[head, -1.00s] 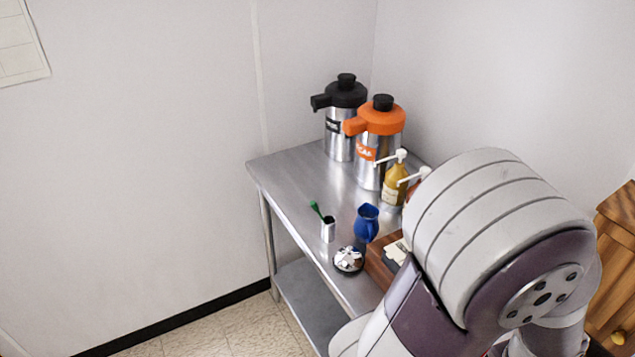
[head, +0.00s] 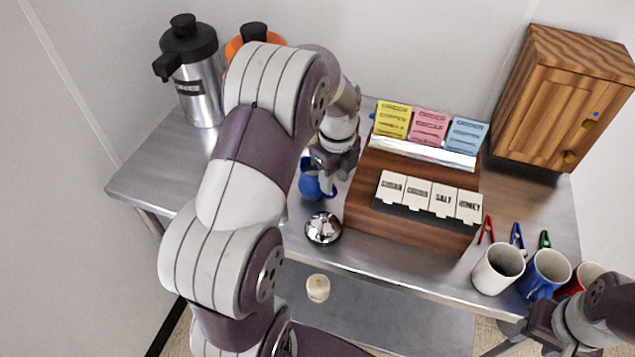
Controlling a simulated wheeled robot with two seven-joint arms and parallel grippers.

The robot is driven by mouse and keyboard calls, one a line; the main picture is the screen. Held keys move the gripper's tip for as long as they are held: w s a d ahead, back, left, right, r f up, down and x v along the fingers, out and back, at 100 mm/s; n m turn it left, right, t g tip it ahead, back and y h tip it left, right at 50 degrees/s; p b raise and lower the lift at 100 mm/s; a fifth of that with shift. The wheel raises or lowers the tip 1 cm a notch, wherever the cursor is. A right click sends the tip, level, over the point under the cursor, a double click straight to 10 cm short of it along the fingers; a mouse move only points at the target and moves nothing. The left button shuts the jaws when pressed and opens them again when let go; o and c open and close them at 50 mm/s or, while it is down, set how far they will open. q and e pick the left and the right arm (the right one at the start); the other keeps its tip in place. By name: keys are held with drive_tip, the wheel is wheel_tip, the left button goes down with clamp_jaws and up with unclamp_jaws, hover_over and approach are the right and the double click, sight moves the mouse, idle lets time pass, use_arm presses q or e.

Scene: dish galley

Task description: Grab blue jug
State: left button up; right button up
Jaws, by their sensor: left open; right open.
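The blue jug (head: 309,183) stands on the steel table, left of the wooden condiment rack. My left arm crosses in front of it and hides part of the table. My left gripper (head: 327,181) is open and points down at the jug's right side, overlapping it in the picture. I cannot tell whether the fingers touch the jug or are around its handle. My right gripper (head: 528,336) is at the bottom right, near the mugs; its tips are hard to make out.
A shiny call bell (head: 323,228) stands just in front of the jug. A black-topped dispenser (head: 190,75) and an orange-topped one (head: 254,37) stand behind. The condiment rack (head: 412,222) is close on the right. Mugs (head: 497,268) line the right front edge, below a wooden cabinet (head: 562,95).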

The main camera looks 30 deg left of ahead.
sight(309, 187)
use_arm(q)
drive_tip(key=f, duration=0.2)
drive_tip(key=a+f+p, duration=0.1)
drive_tip(key=f, duration=0.2)
drive_tip(key=shift+s, duration=0.15)
drive_tip(key=shift+d+f, duration=0.1)
drive_tip(key=shift+f, duration=0.1)
drive_tip(key=shift+d, duration=0.1)
drive_tip(key=shift+r, duration=0.1)
drive_tip(key=shift+c, duration=1.2)
clamp_jaws()
drive_tip(key=shift+r, duration=0.1)
